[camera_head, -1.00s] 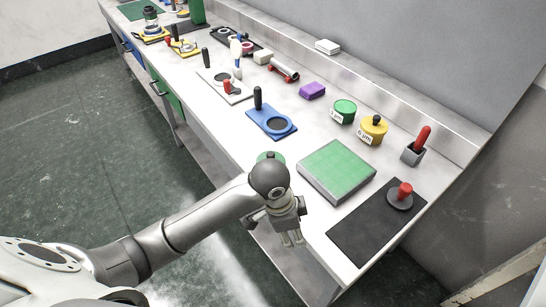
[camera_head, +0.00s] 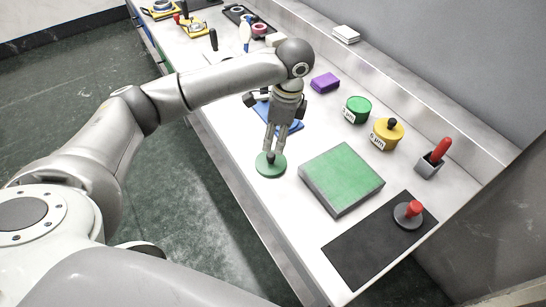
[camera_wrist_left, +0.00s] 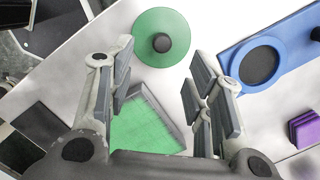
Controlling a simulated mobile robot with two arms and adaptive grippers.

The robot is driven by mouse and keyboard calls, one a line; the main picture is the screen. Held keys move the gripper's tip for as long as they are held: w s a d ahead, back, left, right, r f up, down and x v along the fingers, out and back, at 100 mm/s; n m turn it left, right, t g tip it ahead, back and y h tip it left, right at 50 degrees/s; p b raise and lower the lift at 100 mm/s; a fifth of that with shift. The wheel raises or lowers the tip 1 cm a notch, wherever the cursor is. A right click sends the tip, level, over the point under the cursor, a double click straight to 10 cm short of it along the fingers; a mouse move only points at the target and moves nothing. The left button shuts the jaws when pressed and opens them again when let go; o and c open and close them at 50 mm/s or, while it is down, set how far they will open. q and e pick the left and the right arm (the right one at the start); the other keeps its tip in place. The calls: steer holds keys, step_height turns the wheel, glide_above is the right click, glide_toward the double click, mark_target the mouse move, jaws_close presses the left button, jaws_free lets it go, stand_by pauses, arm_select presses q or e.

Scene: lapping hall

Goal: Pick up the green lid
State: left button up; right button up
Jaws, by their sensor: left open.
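The green lid (camera_head: 271,168) is a flat green disc with a dark knob, lying on the bench near its front edge. It also shows in the left wrist view (camera_wrist_left: 149,28), at the top centre. My left gripper (camera_head: 275,146) is open and empty and points down just above the lid; its fingertips look close to the knob in the head view. In the left wrist view the two fingers (camera_wrist_left: 160,72) are spread wide, with the lid beyond their tips. My right gripper is not in view.
A grey block with a green top (camera_head: 341,176) lies right of the lid. A blue plate (camera_head: 289,124) is partly hidden behind my gripper.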

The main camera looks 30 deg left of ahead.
mark_target(271, 154)
arm_select(q)
steer(key=f, duration=0.3)
steer(key=a+f, duration=0.1)
steer(key=f, duration=0.1)
steer(key=f+p, duration=0.1)
steer(key=f, duration=0.2)
steer(key=shift+s+a+f, duration=0.1)
steer(key=shift+a+f, duration=0.2)
steer(key=shift+f, duration=0.05)
steer(key=c, duration=1.1)
